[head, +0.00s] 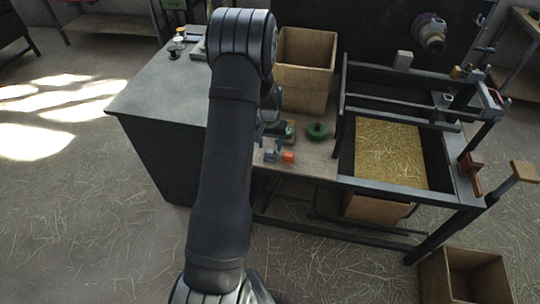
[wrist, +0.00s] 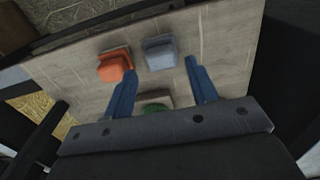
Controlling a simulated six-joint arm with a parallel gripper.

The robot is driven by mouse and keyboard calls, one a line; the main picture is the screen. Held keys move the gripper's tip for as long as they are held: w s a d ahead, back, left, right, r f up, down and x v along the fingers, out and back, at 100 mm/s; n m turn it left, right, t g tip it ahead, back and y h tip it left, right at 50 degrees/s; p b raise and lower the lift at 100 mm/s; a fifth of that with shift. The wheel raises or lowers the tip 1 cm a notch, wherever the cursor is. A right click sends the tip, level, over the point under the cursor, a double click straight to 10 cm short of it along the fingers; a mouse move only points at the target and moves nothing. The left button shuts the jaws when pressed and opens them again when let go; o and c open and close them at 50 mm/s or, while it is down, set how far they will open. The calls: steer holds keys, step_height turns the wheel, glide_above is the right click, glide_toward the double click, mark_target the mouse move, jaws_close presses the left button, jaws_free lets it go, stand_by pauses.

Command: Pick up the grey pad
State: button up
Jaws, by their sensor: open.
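The grey pad (wrist: 159,52) is a small blue-grey block on the wooden bench top, and it also shows in the head view (head: 269,155). An orange pad (wrist: 114,66) lies to its left in the wrist view, apart from it. A green pad (wrist: 155,106) is partly hidden by my gripper's base. My gripper (wrist: 160,68) is open with two blue fingers. Its tips are just short of the grey pad in the wrist view, with nothing between them. The height of the tips over the bench is hard to tell. My arm hides part of the bench in the head view.
A green ring (head: 317,131) lies on the bench near the pads. An open wooden box (head: 305,62) stands behind. A dark-framed tray of straw (head: 390,152) is to the right. Small spools (head: 177,45) sit on the dark counter at left.

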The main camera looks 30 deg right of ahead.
mark_target(270, 150)
step_height(270, 150, down, 5)
steer(key=shift+w+r, duration=0.1)
steer(key=c, duration=0.8)
steer(key=shift+o, duration=0.2)
steer(key=shift+r, duration=0.15)
step_height(270, 150, up, 4)
steer(key=shift+r, duration=0.1)
steer(key=s+d+r, duration=0.3)
steer(key=s+r, duration=0.3)
steer(key=s, duration=0.5)
steer(key=shift+d+r, duration=0.3)
steer(key=shift+d, duration=0.1)
